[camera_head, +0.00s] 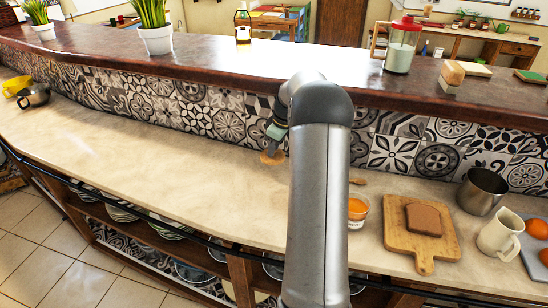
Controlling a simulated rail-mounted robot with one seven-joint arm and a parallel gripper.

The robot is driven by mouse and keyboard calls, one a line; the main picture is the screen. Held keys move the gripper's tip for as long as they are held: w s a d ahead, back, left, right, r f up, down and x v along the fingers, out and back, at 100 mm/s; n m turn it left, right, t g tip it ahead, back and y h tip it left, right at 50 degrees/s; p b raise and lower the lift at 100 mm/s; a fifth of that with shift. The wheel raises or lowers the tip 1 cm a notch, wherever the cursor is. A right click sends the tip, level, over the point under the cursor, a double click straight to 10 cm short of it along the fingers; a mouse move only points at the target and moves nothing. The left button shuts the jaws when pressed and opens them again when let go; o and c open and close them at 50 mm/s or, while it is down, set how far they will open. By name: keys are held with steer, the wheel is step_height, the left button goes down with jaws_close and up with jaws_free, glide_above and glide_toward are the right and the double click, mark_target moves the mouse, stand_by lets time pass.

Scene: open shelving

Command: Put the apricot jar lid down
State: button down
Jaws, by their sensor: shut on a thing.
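My gripper (276,138) points down near the tiled wall, partly hidden by my grey arm. It is shut on the jar lid (271,157), a small tan-orange disc at its lower end, close to the pale counter. I cannot tell whether the lid touches the counter. The apricot jar (358,211), glass with orange contents, stands on the counter right of my arm, its left side partly hidden by the arm. Its top looks open.
Right of the jar are a wooden board (396,239) with a brown bread slice (424,219), a metal pot (482,191), a cream jug (499,233) and a tray with oranges (538,229). A small wooden spoon (358,181) lies behind the jar. The counter (170,150) left of my gripper is clear.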

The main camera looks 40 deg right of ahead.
mark_target(276, 156)
steer(key=x, duration=0.2)
steer(key=s+p+x, duration=0.1)
steer(key=x, duration=0.2)
steer(key=shift+d+f, duration=0.15)
steer(key=shift+d, duration=0.05)
steer(key=shift+w+d+f+p, duration=0.1)
steer(key=shift+d+f+p, duration=0.1)
steer(key=shift+f+p, duration=0.2)
steer(key=shift+f, duration=0.15)
steer(key=shift+f+b, duration=0.15)
steer(key=shift+b, duration=0.25)
steer(key=c, duration=1.3)
jaws_free()
